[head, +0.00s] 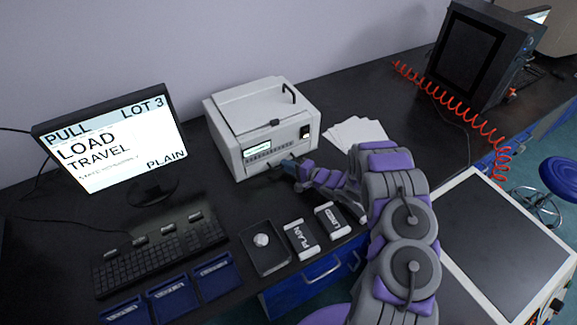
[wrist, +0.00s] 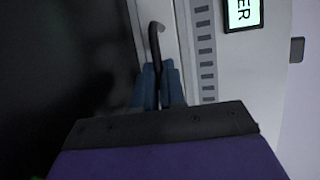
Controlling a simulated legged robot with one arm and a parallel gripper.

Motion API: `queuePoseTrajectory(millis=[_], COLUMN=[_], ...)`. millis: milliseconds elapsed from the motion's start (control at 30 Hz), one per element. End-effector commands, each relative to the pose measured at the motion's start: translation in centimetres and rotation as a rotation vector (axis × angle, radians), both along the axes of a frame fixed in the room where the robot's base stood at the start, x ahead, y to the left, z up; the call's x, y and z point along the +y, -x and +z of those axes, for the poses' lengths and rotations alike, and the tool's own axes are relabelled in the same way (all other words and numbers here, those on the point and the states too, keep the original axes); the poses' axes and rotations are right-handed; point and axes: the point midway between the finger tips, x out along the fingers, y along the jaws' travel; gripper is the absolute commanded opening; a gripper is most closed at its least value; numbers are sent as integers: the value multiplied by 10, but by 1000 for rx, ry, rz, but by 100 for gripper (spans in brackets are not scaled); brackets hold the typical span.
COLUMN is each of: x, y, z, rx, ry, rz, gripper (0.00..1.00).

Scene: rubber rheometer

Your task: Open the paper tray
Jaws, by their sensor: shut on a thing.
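The white printer (head: 228,140) stands on the black bench against the wall. Its lit display and vent slots show on the front, and the display also shows in the wrist view (wrist: 243,12). My gripper (head: 284,166) is at the low front of the printer. In the wrist view my blue fingers (wrist: 160,82) are shut around a dark curved handle (wrist: 154,40) on the printer's pale front. The tray behind the handle is mostly hidden by my gripper, and I cannot tell how far out it stands.
White paper sheets (head: 355,132) lie right of the printer. A monitor (head: 115,145) and keyboard (head: 160,250) stand left. Blue bins (head: 172,298), a dark tray (head: 264,262) and PLAIN (head: 301,239) and LOADED (head: 333,221) blocks lie in front. A red coiled cord (head: 440,95) runs at right.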

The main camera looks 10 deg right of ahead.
Motion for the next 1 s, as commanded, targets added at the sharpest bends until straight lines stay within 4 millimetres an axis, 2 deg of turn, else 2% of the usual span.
queuePoseTrajectory(millis=[633, 900, 1000], x=[-3, -16, -18], y=[2, 38, 45], z=[-3, -4, -4], rx=[9, 14, 13], ry=[1, 2, 1], rz=[-6, -8, -8], gripper=[0, 0, 0])
